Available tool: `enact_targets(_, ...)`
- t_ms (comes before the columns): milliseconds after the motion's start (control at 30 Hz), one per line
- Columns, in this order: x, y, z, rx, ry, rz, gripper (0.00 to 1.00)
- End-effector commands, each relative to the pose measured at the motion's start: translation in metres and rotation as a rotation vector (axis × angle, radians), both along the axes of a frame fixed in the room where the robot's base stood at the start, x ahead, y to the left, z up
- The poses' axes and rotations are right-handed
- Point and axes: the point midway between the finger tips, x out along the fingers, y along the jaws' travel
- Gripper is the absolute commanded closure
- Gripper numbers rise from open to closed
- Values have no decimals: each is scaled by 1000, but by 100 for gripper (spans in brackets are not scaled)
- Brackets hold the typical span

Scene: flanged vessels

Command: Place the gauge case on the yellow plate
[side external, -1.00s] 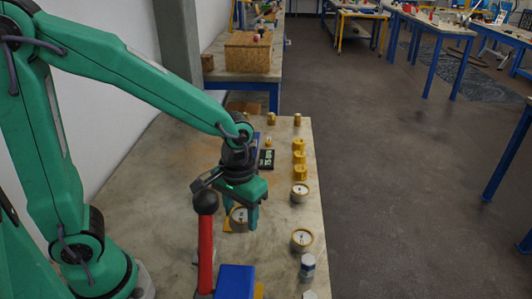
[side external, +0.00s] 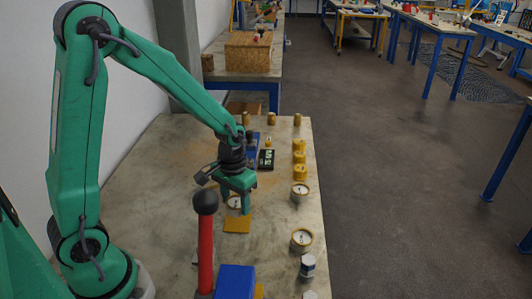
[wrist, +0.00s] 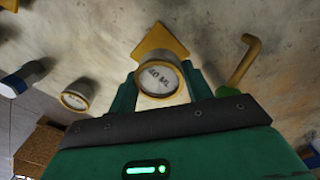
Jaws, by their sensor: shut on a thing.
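My gripper (side external: 241,206) points down at the table in the side view. It is shut on a round gauge case (side external: 233,203) with a white face and yellow rim. In the wrist view the gauge case (wrist: 160,78) sits between the two green fingers, its lettered face showing. The yellow plate (side external: 237,225) lies flat on the table, just nearer the side camera than the gauge case. In the wrist view the plate (wrist: 160,40) shows behind the gauge case, partly covered by it. I cannot tell how high the case is above the table.
Two similar gauge cases (side external: 300,191) (side external: 301,239) stand along the right edge. Yellow flanged parts (side external: 299,158) and a black display (side external: 266,159) stand farther back. A red lever with a black knob (side external: 205,202) rises in front, beside a blue block (side external: 235,281).

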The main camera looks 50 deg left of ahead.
Motion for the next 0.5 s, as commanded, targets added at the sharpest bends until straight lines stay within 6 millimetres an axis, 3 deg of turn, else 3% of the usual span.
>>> enact_targets(167,0,0,-2,0,1,0,78)
enact_targets(500,-1,-1,-34,-1,3,0,78)
